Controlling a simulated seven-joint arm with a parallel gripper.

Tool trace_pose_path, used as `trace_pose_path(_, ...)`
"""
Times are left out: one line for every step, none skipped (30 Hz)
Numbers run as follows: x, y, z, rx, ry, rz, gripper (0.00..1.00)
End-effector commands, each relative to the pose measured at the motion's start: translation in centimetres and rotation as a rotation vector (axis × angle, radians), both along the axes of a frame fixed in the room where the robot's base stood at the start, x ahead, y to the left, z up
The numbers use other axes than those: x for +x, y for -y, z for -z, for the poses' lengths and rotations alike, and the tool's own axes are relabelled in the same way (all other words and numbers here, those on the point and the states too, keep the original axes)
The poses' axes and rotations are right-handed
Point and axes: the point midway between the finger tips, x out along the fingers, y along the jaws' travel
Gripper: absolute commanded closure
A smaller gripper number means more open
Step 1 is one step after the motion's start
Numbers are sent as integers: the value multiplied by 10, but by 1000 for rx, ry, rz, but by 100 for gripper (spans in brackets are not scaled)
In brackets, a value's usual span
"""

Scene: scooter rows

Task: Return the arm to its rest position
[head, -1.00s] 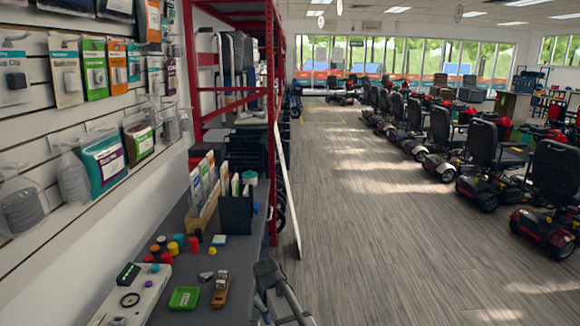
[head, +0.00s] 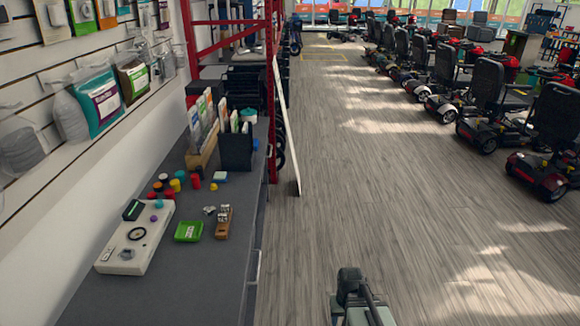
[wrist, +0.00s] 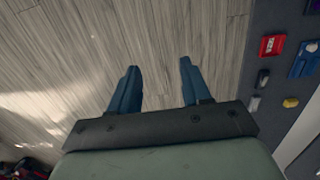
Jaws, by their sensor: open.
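My gripper (wrist: 159,66) is open in the wrist view, with its two blue fingers apart. Only wooden floor shows between and beyond them, and it holds nothing. In the head view, part of my arm shows at the bottom, right of the grey counter (head: 236,262) and over open floor. The arm is clear of the counter. The fingers cannot be made out there. The counter's edge also shows at the right of the wrist view.
On the counter are a white device (head: 136,237), a green box (head: 188,231), a brown block (head: 223,223), several coloured caps and a dark brochure holder (head: 236,150). A red rack (head: 272,90) stands behind. Scooters (head: 543,165) line the right. The floor between is free.

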Motion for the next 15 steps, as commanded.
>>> trace_pose_path(-8, 0, 9, 0, -19, -1, 52)
trace_pose_path(-13, 0, 13, 0, -30, -1, 52)
trace_pose_path(-19, 0, 20, 0, -44, -1, 52)
trace_pose_path(-25, 0, 25, 0, -57, -1, 52)
trace_pose_path(-30, 0, 31, -1, -69, -1, 52)
trace_pose_path(-38, 0, 38, -1, -87, -1, 52)
trace_pose_path(-45, 0, 44, -1, -102, -1, 52)
trace_pose_path(-52, 0, 51, 0, -117, -1, 52)
trace_pose_path(-61, 0, 58, 0, -136, -1, 52)
trace_pose_path(-69, 0, 65, 0, -152, -1, 52)
trace_pose_path(-76, 0, 70, 0, -167, -1, 52)
trace_pose_path(-86, 0, 78, 0, -187, -1, 52)
trace_pose_path(-93, 0, 83, 0, -202, -1, 52)
trace_pose_path(-101, 0, 89, 0, -217, -1, 52)
trace_pose_path(-111, 0, 96, 0, -237, -1, 52)
